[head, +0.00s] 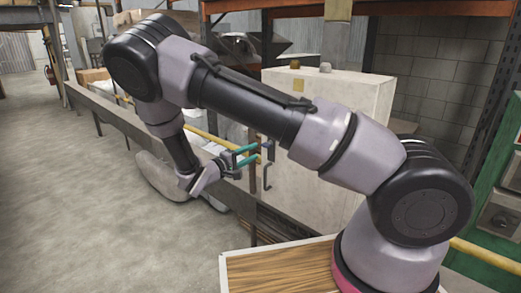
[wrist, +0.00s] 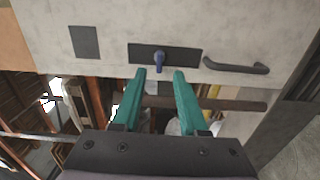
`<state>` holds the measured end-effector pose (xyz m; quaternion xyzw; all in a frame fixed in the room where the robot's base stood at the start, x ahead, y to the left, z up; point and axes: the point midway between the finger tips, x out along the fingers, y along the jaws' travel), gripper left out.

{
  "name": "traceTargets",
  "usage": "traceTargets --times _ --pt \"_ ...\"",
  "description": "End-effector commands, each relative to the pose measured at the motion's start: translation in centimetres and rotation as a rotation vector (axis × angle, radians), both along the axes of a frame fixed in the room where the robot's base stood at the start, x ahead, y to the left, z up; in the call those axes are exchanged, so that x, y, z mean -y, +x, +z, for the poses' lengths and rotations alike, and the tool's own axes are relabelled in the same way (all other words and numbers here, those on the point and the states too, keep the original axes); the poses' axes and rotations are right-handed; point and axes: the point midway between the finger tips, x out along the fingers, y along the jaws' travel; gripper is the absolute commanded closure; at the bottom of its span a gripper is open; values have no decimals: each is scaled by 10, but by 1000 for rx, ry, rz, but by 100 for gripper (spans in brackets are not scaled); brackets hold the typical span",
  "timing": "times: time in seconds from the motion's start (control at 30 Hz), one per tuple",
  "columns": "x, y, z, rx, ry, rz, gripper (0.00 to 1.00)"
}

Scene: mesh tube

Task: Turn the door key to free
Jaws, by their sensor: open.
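The cabinet also shows in the head view (head: 335,95), behind my arm. My gripper (wrist: 159,74) has two teal fingers, open, pointing at the plate. The key lies in line with the gap between the fingertips; I cannot tell whether the fingers reach around it. In the head view my gripper (head: 258,153) is at the cabinet front, and the key is too small to make out clearly.
A dark bar handle (wrist: 236,67) is on the cabinet beside the lock plate; in the head view it hangs below my gripper (head: 267,176). A grey square (wrist: 85,42) is on the plate's other side. A long rail (head: 105,108) runs leftward. The floor (head: 80,200) at left is clear.

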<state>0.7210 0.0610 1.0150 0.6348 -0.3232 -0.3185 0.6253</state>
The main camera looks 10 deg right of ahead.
Motion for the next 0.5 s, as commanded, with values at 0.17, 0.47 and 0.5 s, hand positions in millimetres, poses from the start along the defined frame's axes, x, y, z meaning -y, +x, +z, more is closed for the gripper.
traceTargets --times 0.17,0.47,0.5 --pt "-18 -13 0 -1 1 2 57" --pt "-22 -16 0 0 0 0 57" --pt "-22 -16 0 -1 1 0 57"
